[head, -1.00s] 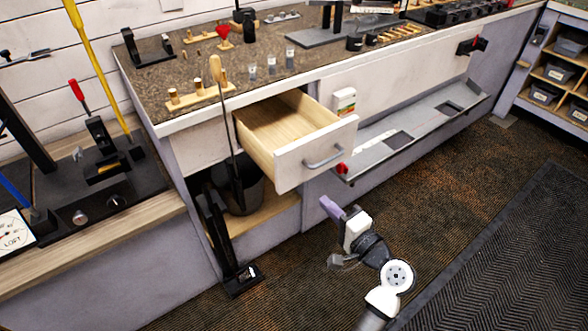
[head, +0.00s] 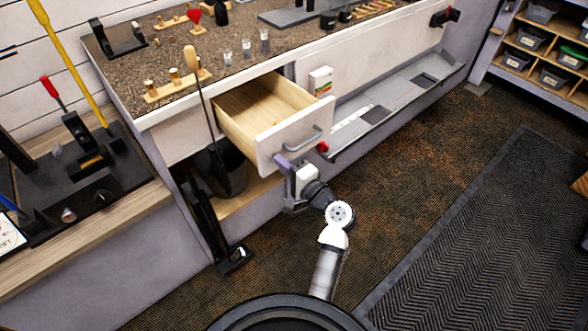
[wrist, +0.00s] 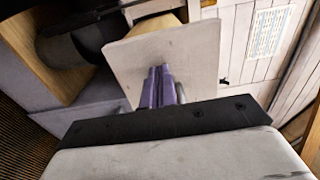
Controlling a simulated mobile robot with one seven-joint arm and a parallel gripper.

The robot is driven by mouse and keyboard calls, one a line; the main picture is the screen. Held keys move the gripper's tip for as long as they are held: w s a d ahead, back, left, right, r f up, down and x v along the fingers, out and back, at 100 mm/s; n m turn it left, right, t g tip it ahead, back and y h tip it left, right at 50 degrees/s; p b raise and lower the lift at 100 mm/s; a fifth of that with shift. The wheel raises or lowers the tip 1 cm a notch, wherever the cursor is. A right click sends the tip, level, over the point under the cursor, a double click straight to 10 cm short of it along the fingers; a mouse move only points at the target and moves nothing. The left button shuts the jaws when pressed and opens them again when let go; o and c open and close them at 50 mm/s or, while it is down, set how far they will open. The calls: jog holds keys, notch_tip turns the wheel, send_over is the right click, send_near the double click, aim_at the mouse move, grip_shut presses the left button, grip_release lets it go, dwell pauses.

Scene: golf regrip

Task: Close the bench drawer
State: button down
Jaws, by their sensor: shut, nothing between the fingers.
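The bench drawer, with a white front (head: 297,133) and a pale wood inside, stands pulled out from the bench and looks empty. My gripper (head: 281,160) has purple fingers and is at the lower part of the drawer front, below and left of the handle. In the wrist view the shut, empty fingers (wrist: 160,84) point at the white drawer front (wrist: 178,55). I cannot tell whether the fingertips touch it. The handle is not clear in the wrist view.
The bench top (head: 220,92) holds small cups and wooden holders. A golf club (head: 199,85) leans beside the drawer's left side, near a dark bin (head: 226,168) below. A grey trough (head: 390,110) runs to the right. The carpet in front, with a black mat (head: 490,210), is clear.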

jog(key=shift+w+a, duration=0.2)
jog(key=shift+w, duration=0.05)
jog(key=b, duration=0.4)
send_near(234, 118)
jog(key=a+r, duration=0.2)
jog(key=w+a+r, duration=0.1)
jog(key=a+r, duration=0.1)
jog(key=shift+w+a+r, duration=0.15)
jog(key=shift+a+r, duration=0.05)
jog(key=shift+r, duration=0.1)
jog(key=shift+w+a+r, duration=0.1)
jog(key=shift+w+a, duration=0.15)
jog(key=shift+w, duration=0.2)
jog(key=shift+r, duration=0.3)
